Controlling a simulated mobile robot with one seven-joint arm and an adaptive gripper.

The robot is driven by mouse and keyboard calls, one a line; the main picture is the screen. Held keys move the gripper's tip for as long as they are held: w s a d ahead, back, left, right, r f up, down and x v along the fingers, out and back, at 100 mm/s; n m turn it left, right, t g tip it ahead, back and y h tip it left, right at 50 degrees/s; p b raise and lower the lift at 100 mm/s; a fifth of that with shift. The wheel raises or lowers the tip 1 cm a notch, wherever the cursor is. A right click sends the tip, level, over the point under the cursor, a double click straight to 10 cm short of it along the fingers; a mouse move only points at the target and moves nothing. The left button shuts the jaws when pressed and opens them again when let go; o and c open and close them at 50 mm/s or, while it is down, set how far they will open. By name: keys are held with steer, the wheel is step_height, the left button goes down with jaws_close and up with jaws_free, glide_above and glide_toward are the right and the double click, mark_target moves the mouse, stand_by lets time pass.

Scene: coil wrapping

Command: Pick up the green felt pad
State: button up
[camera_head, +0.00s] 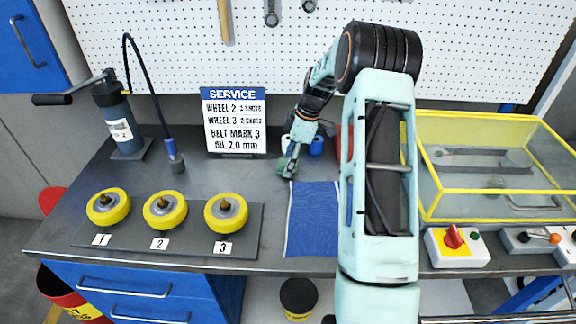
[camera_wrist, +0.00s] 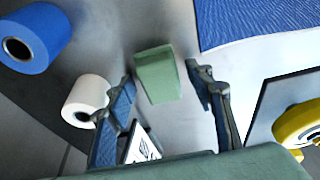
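The green felt pad (camera_wrist: 157,76) is a small green block on the grey bench top, in the upper middle of the wrist view. In the head view it shows as a small green patch (camera_head: 284,168) at my gripper's tip, partly covered. My gripper (camera_wrist: 162,78) is open, with one blue-grey finger on each side of the pad. Gaps show between the pad and both fingers, and nothing is held. In the head view my gripper (camera_head: 291,163) reaches down just behind the blue cloth. I cannot tell the exact height of the fingertips above the bench.
A blue cloth (camera_head: 313,220) lies in front of the pad. A blue roll (camera_wrist: 36,38) and a white roll (camera_wrist: 87,98) stand close by. Yellow wheels (camera_head: 165,211) sit on a plate at left; a yellow-framed clear case (camera_head: 490,213) stands at right.

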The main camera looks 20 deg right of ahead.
mark_target(286, 162)
steer(key=c, duration=1)
steer(key=shift+c, duration=0.3)
steer(key=shift+r, duration=0.1)
steer(key=shift+r, duration=0.5)
steer(key=shift+a+v, duration=0.25)
steer(key=shift+v, duration=0.85)
steer(key=s+a+r+b, duration=0.1)
steer(key=s+a+r, duration=0.1)
steer(key=s+r, duration=0.3)
steer(key=s+a+r+b, duration=0.2)
steer(key=s+a+r, duration=0.1)
steer(key=s, duration=0.4)
steer(key=shift+s+a+r, duration=0.25)
steer(key=shift+s+r, duration=0.15)
steer(key=shift+r, duration=0.5)
